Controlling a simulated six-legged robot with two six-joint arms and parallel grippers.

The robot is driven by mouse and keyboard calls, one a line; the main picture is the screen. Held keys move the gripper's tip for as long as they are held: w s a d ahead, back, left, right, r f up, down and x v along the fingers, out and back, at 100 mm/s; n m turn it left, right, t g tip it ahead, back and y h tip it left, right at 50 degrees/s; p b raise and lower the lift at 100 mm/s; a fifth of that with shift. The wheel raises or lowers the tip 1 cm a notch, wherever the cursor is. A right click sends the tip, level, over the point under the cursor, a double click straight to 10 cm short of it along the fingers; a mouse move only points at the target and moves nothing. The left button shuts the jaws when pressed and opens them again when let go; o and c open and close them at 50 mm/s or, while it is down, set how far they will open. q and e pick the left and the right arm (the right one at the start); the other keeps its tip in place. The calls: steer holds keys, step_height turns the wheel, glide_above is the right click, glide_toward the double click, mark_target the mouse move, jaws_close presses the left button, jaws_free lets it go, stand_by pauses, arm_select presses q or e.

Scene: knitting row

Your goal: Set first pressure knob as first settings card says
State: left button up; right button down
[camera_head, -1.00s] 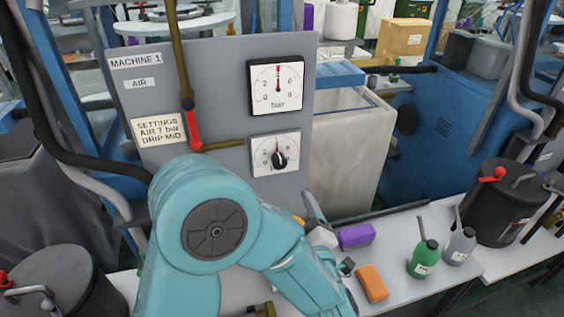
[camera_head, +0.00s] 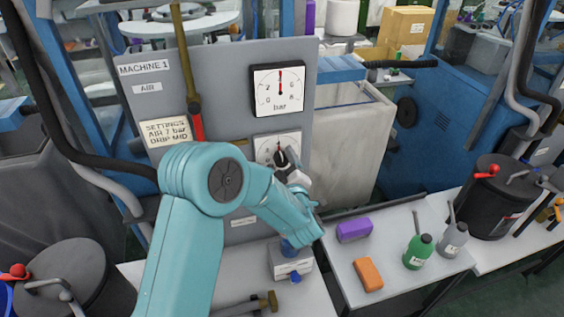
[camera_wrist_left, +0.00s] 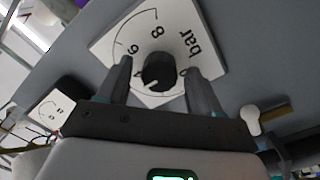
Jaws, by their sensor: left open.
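The settings card (camera_head: 165,131) on the grey Machine 1 panel reads "AIR 7 bar, DRIP MID". The square pressure gauge (camera_head: 270,105) has its red needle pointing straight up, between 2 and 6. Below it is the black pressure knob (camera_head: 281,157) on a white dial plate (camera_head: 262,144); it also shows in the left wrist view (camera_wrist_left: 158,73), with its bar dial (camera_wrist_left: 135,30). My left gripper (camera_wrist_left: 158,62) is open, one finger on each side of the knob. I cannot tell whether the fingers touch it. In the head view the gripper (camera_head: 287,168) partly covers the dial.
A grey box with a blue knob (camera_head: 291,264) stands on the bench below. A purple block (camera_head: 354,230), orange block (camera_head: 368,274) and green bottle (camera_head: 419,252) lie or stand to the right.

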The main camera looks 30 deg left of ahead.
arm_select(q)
steer(key=shift+w, duration=0.1)
steer(key=c, duration=1.1)
steer(key=shift+o, duration=0.2)
steer(key=shift+f, duration=0.1)
